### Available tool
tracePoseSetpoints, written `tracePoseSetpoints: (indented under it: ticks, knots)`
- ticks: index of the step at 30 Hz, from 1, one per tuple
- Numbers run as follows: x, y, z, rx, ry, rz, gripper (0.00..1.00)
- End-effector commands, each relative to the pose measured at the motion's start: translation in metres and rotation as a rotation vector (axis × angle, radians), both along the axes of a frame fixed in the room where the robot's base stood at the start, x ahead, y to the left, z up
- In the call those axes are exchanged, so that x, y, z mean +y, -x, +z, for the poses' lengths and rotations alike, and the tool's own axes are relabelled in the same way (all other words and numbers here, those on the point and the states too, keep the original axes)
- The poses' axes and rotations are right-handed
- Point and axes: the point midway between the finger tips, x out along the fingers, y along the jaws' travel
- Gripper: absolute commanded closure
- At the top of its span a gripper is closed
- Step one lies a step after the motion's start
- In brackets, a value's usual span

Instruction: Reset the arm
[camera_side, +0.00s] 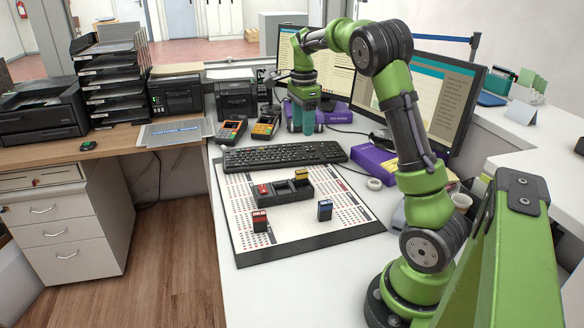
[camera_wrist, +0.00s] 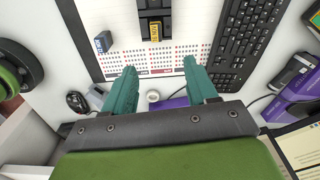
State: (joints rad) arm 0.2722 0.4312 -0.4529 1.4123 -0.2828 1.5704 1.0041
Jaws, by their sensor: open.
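My green arm is raised and bent over the right part of the counter. My gripper (camera_side: 304,118) points down, above the counter behind the keyboard. In the wrist view its two teal fingers (camera_wrist: 162,88) stand wide apart with nothing between them. The gripper is clear of the blocks and the black tray. It is apart from the white mat, which lies nearer the camera in the side view.
A white mat (camera_side: 340,222) holds a black compartment tray (camera_side: 285,196) with red and yellow blocks. A red block (camera_side: 260,221) and a blue block (camera_side: 324,209) stand on the mat. Behind are a keyboard (camera_side: 284,154), card terminals (camera_side: 266,124), monitors (camera_side: 440,92) and a purple box (camera_side: 376,160).

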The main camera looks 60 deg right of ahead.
Motion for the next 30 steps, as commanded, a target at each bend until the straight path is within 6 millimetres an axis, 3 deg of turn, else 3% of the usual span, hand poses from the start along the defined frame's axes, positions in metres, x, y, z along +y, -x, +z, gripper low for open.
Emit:
tracePoseSetpoints:
  ticks: [3,8,14,21,25,30]
  knots:
    - [0.014,0.007,-0.014,-0.015,-0.009,0.215,0.43]
    - [0.065,0.016,-0.008,-0.12,0.002,0.59,0.43]
    - [0.147,0.041,0.009,-0.277,0.083,1.06,0.43]
    - [0.241,0.096,0.02,-0.443,0.278,1.564,0.43]
    - [0.271,0.123,0.02,-0.502,0.371,1.709,0.43]
    - [0.289,0.142,0.025,-0.55,0.43,1.765,0.43]
